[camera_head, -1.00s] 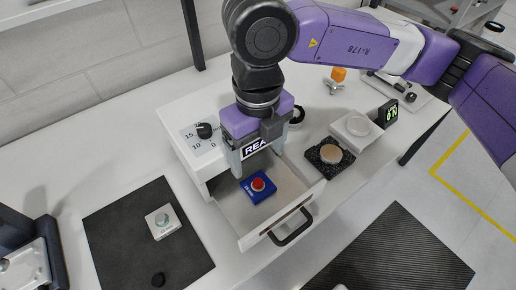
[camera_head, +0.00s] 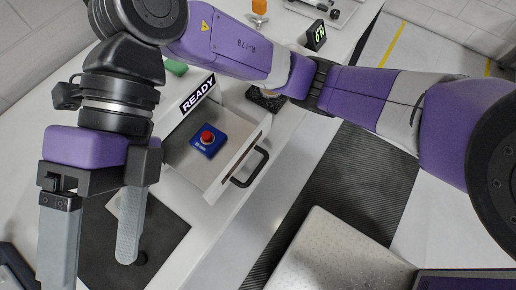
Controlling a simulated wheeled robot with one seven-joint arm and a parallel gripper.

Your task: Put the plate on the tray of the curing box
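The curing box is the white box with a READY sign (camera_head: 198,93), partly behind my arm. Its drawer-like tray (camera_head: 228,169) is pulled out, with a dark handle (camera_head: 249,167) at the front. A square blue plate (camera_head: 208,140) with a red round piece (camera_head: 207,137) on top lies inside the tray. My gripper (camera_head: 93,270) is at the lower left, away from the tray. Its two grey fingers are wide apart, with nothing seen held between them. The small pale plate with a green disc, seen earlier on the dark mat, is largely or wholly hidden by my gripper.
A green display (camera_head: 317,36) and an orange piece (camera_head: 259,6) are at the back. A ribbed dark mat (camera_head: 350,180) is at right.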

